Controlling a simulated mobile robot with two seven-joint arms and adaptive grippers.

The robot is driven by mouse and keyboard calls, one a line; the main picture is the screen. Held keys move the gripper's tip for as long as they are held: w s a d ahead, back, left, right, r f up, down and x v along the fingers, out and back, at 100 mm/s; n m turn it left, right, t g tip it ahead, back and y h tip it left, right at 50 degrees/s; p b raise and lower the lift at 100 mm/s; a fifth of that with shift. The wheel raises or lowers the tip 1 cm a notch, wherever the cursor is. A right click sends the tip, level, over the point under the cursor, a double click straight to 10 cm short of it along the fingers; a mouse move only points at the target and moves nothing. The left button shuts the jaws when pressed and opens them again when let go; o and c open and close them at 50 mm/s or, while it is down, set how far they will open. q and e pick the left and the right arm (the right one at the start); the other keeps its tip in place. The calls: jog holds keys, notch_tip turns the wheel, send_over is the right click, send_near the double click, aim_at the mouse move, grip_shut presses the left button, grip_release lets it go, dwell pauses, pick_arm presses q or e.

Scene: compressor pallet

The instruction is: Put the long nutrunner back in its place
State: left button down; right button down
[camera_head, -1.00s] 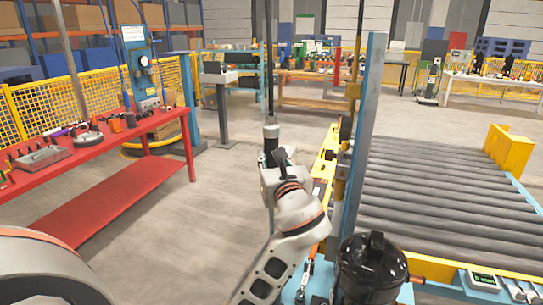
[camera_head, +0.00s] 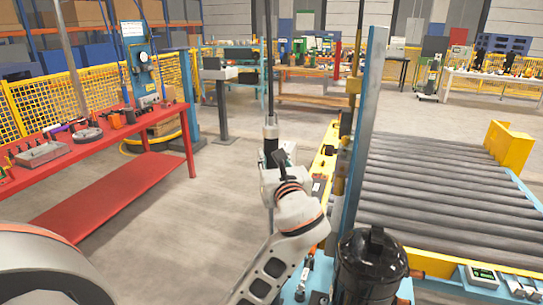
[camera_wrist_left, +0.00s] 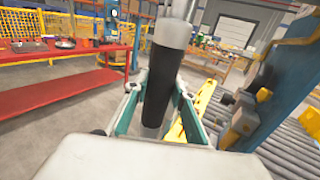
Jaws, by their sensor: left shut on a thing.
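The long nutrunner (camera_head: 270,131) stands upright near the middle of the head view, with a silver collar above a black grip. A thin dark rod or line rises above it out of the picture. My left gripper (camera_head: 272,170) is around its lower part. In the left wrist view, the nutrunner's black grip (camera_wrist_left: 162,88) lies between the two green-edged fingers of my left gripper (camera_wrist_left: 160,120), which is shut on it. My right gripper is not in view. Its place cannot be made out with certainty.
A blue post (camera_head: 362,125) and a yellow rail (camera_head: 325,150) stand close right of the nutrunner, beside a roller conveyor (camera_head: 440,200). A black canister (camera_head: 370,268) is at the front. A red bench (camera_head: 90,150) with tools stands left; open floor lies between.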

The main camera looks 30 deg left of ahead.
pick_arm(q)
jog(key=shift+f+b, duration=0.35)
jog(key=shift+f, duration=0.8)
dwell(0.6)
jog(key=c, duration=1.6)
grip_release()
jog(key=shift+f, duration=0.3)
jog(key=v, duration=1.2)
jog(key=shift+r, duration=0.2)
